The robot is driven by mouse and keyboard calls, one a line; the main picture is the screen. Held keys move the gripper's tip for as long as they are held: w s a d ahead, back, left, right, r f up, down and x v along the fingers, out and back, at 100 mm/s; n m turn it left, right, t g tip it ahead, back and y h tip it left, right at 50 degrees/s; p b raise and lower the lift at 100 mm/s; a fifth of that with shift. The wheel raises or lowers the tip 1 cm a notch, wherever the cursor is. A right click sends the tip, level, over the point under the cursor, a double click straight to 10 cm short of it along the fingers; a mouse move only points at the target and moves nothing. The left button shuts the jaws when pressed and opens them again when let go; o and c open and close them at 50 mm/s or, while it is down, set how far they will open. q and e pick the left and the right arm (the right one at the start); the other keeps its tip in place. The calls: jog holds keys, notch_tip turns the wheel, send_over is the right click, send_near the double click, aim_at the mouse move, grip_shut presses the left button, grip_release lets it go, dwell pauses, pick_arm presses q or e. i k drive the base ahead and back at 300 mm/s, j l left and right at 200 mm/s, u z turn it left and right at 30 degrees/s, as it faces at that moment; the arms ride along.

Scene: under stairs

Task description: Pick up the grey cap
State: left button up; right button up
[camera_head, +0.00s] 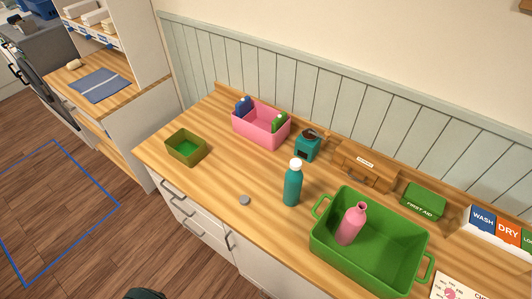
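The grey cap (244,200) is a small round disc lying flat on the wooden counter, near its front edge. It is apart from everything around it. A teal bottle with a white top (292,184) stands upright to its right. A pink bottle (352,223) stands inside a green crate (372,275) further right; no grey cap shows on it. Neither of my grippers can be made out in this view.
On the wooden counter (215,179) are an olive box (186,157), a pink bin (259,136), a small teal device (307,146), a wooden case (363,172) and a green first-aid box (423,200). White drawers (203,231) are below. The counter around the cap is clear.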

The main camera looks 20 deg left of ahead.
aim_at(244, 200)
jog(key=j+z, duration=0.2)
jog(key=j, duration=0.45)
jog(key=j+z, duration=0.15)
jog(key=j, duration=0.55)
jog(key=k+j+z, duration=0.2)
jog(key=j, duration=0.45)
